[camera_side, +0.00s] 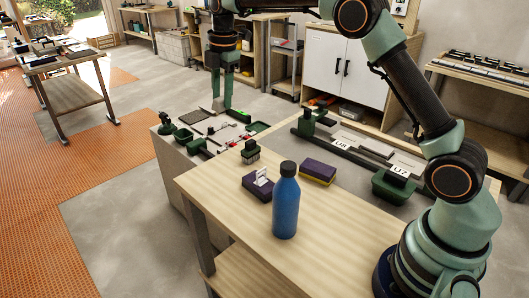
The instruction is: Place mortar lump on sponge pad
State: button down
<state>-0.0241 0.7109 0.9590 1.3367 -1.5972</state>
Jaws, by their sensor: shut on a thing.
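My gripper (222,103) points down over the far tool bench at the upper middle. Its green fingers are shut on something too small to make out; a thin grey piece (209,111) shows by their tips. I cannot tell whether this is the mortar lump, and no lump shows clearly elsewhere. A sponge pad (318,169), dark purple above and yellow below, lies flat on the wooden table. A second dark purple block (255,187) lies to its left, with a small white piece (262,176) on top. My gripper is well away from both.
A blue bottle (286,207) stands upright on the wooden table (330,225), in front of the pads. A brush-like tool (250,151) stands behind them.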

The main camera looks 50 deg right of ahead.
jog(key=s+d+r+m, duration=0.3)
jog(key=s+d, duration=0.6)
jog(key=d, duration=0.2)
jog(key=m, duration=0.2)
send_over(318, 166)
jog(key=f, duration=0.1)
jog(key=shift+g, duration=0.3)
jog(key=f, duration=1.9)
jog(key=shift+s+f, duration=0.2)
jog(key=shift+f, duration=0.05)
jog(key=shift+f+h, duration=0.1)
jog(key=shift+h, duration=0.2)
jog(key=shift+c, duration=2.3)
grip_release()
